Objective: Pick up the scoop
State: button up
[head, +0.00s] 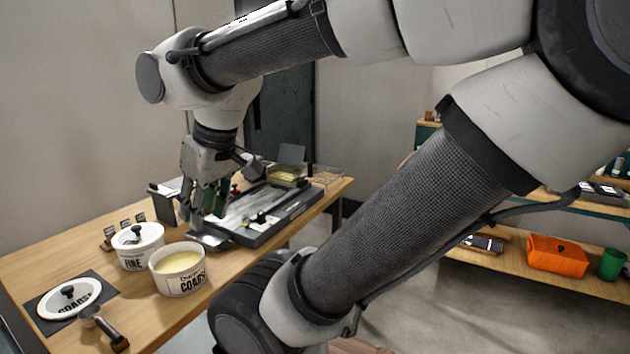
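The scoop (104,328) lies near the front left edge of the wooden table, with a round metal bowl and a dark handle pointing to the lower right. My gripper (207,208) points down above the middle of the table, over the left end of a dark tray-like device. It is well behind and to the right of the scoop and apart from it. Its fingers are small and partly overlap in this view, so I cannot tell whether they are open or shut.
An open white tub marked COARSE (179,284) holds pale powder. A lidded tub marked FINE (137,261) stands behind it. A white lid (69,298) lies on a dark mat beside the scoop. The dark device (272,232) fills the table's right part. An orange bin (557,254) sits on a shelf.

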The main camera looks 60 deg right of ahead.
aim_at(103, 327)
jog(key=k+j+z, duration=0.1)
jog(key=z, duration=1.45)
jog(key=i+j+z, duration=0.15)
jog(key=j, duration=0.2)
jog(key=i+j+z, duration=0.2)
jog(key=k+j, duration=0.15)
jog(key=k+u, duration=0.1)
jog(key=u, duration=0.65)
jog(key=k+j+u, duration=0.1)
jog(key=u, duration=0.25)
jog(key=i+l+u, duration=0.2)
jog(key=u, duration=0.2)
jog(key=i+l+u, duration=0.1)
jog(key=l+u, duration=0.15)
jog(key=u, duration=0.15)
jog(key=k, duration=0.15)
jog(key=k+z, duration=0.35)
jog(key=k+l+z, duration=0.1)
jog(key=z, duration=0.25)
jog(key=i+j+z, duration=0.1)
jog(key=z, duration=0.25)
jog(key=i+j+z, duration=0.1)
jog(key=j+z, duration=0.45)
jog(key=z, duration=0.15)
